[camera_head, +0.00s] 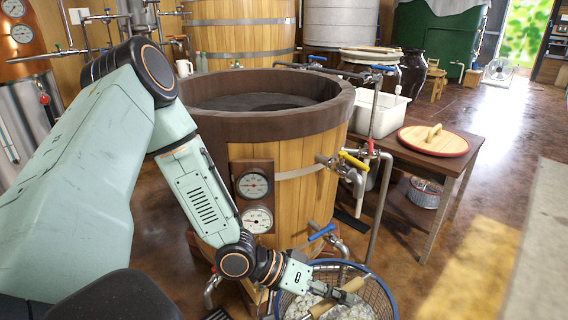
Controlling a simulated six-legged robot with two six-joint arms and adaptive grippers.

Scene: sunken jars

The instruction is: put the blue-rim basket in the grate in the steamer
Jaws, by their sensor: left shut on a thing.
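The blue-rim basket (388,292) is at the bottom of the view, cut off by the frame edge. It is a wire mesh basket filled with pale lumps. My left gripper (345,296) reaches down over it and is shut on its tan bar-like handle. The steamer (301,190) is the large wooden tub with a dark brown rim, behind the basket. Its top is open and a dark round surface shows inside; I cannot make out the grate clearly. My right gripper is not in view.
Two gauges (254,186), pipes and a yellow-handled valve (354,160) stick out from the steamer. A wooden table (462,170) at right holds a round red-edged lid (433,140) and a white bin (378,112). The floor at right is mostly clear.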

